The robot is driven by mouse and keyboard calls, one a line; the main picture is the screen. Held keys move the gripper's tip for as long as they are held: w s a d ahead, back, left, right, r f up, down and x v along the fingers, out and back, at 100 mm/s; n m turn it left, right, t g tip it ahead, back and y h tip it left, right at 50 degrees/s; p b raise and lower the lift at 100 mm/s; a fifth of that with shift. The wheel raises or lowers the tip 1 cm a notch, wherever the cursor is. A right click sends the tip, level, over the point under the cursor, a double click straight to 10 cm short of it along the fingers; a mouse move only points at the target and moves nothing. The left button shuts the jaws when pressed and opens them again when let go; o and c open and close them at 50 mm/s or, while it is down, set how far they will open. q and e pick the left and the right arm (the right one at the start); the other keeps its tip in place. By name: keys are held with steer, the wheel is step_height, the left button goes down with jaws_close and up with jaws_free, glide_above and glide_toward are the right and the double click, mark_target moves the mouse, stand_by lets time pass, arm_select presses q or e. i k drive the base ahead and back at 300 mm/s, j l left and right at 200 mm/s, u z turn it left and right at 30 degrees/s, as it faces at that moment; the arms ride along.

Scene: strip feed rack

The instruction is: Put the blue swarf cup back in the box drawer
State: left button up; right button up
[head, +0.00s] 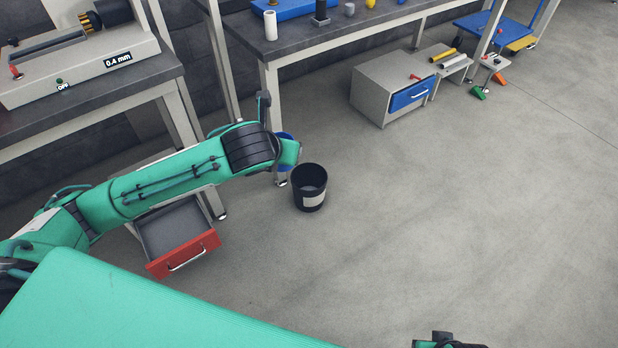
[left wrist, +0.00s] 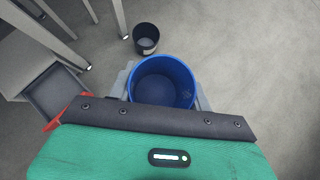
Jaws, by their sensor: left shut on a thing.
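The blue swarf cup (left wrist: 165,82) is held upright, mouth up, between the grey fingers of my left gripper (left wrist: 162,92) in the left wrist view. In the head view only a blue edge of the cup (head: 285,137) shows behind my left wrist. A drawer with a red front (head: 184,254) stands open under the left bench, left of the cup; its visible floor is empty. The open drawer also shows in the left wrist view (left wrist: 55,92). A dark part at the bottom edge of the head view may be my right gripper (head: 446,341); its fingers are not clear.
A black bin (head: 310,188) with a pale label stands on the floor right of my left wrist. A grey box with a shut blue drawer (head: 410,95) stands by the rear bench (head: 330,40). Bench legs stand near the open drawer.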

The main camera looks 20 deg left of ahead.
mark_target(171, 237)
steer(key=j+u, duration=0.15)
steer(key=u, duration=0.3)
steer(key=i+j+u, duration=0.1)
steer(key=u, duration=0.35)
steer(key=j+u, duration=0.1)
steer(key=u, duration=0.35)
steer(key=i, duration=0.05)
